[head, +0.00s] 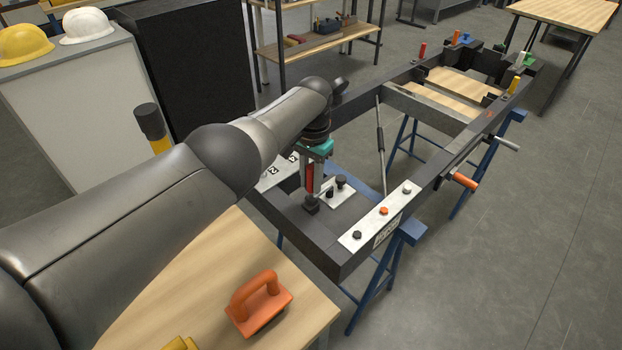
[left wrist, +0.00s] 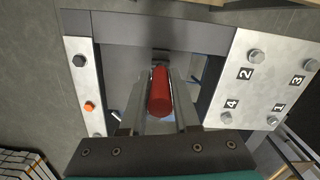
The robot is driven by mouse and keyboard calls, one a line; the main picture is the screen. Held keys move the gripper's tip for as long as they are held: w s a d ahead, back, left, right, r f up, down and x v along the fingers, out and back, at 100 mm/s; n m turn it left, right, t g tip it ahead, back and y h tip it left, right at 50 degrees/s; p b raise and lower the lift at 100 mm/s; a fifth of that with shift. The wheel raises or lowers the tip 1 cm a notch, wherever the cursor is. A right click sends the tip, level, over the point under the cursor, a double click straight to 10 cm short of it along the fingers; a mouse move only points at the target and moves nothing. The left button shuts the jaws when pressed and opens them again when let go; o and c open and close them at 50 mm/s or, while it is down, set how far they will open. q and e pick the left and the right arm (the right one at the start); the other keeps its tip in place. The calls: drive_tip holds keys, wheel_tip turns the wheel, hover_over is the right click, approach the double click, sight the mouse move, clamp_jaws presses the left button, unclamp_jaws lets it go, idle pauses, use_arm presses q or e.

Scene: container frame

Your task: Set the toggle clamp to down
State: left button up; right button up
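The toggle clamp's red handle (head: 310,180) stands roughly upright at the near end of the dark frame, with its dark base below. My left gripper (head: 316,168) points down over it. In the left wrist view, the red handle (left wrist: 160,92) lies between the two grey fingers of my left gripper (left wrist: 159,90). The fingers are close on both sides, but I cannot tell whether they touch it. The clamp's lower parts are mostly hidden behind the handle and fingers. My right gripper is not in view.
A metal plate with an orange bolt (head: 384,211) lies on the frame's near right; a numbered plate (left wrist: 258,80) shows in the left wrist view. An orange-handled tool (head: 259,303) lies on the wooden table. Other coloured handles, including a red one (head: 422,50), stand at the far end.

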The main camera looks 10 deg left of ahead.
sight(312, 163)
use_arm(q)
drive_tip(key=o, duration=0.4)
drive_tip(key=shift+r, duration=0.1)
drive_tip(key=r+p, duration=0.2)
drive_tip(key=r, duration=0.1)
drive_tip(key=r+p, duration=0.1)
drive_tip(key=r, duration=0.3)
drive_tip(key=shift+w+p, duration=0.2)
drive_tip(key=shift+p, duration=0.15)
wheel_tip(312, 163, up, 6)
drive_tip(key=shift+w+d+r+p, duration=0.1)
drive_tip(key=shift+r+p, duration=0.15)
drive_tip(key=shift+p, duration=0.4)
drive_tip(key=shift+r, duration=0.8)
